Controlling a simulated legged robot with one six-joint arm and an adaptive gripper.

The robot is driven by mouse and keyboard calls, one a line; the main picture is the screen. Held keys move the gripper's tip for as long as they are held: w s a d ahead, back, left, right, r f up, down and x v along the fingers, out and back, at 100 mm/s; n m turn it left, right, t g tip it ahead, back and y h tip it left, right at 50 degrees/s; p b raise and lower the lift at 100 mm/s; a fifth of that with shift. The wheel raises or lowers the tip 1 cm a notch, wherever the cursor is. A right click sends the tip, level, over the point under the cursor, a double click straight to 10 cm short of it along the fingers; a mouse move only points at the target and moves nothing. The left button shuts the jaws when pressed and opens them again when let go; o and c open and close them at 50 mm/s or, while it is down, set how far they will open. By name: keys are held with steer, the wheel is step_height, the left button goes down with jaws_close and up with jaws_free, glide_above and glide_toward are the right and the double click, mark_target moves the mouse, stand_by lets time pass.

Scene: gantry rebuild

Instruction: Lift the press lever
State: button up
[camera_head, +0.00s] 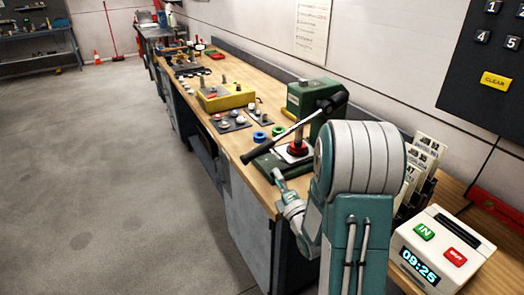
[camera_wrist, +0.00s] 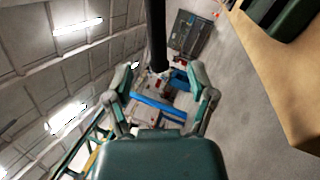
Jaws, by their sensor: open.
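The press (camera_head: 306,97) is a green machine on the wooden bench, with a red-ringed ram above a green base. Its lever (camera_head: 290,132) is a black and grey bar slanting down to the left from the press head. My gripper (camera_head: 278,178) is at the bench's front edge beside the press base, below the lever's lower end. In the wrist view my gripper (camera_wrist: 165,68) is open, with its fingers spread apart. The dark lever (camera_wrist: 157,38) comes down from the top between the fingers there. I cannot tell whether it touches either finger.
A yellow box (camera_head: 226,98), a dark plate with round parts (camera_head: 230,124) and blue and green rings (camera_head: 259,137) lie on the bench left of the press. A white time clock (camera_head: 440,250) and card rack (camera_head: 418,170) stand at right. The floor at left is clear.

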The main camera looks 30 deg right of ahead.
mark_target(261, 150)
steer(key=x, duration=1)
steer(key=shift+w+a+r, duration=0.15)
steer(key=shift+w+a, duration=0.05)
steer(key=shift+w, duration=0.1)
jaws_close()
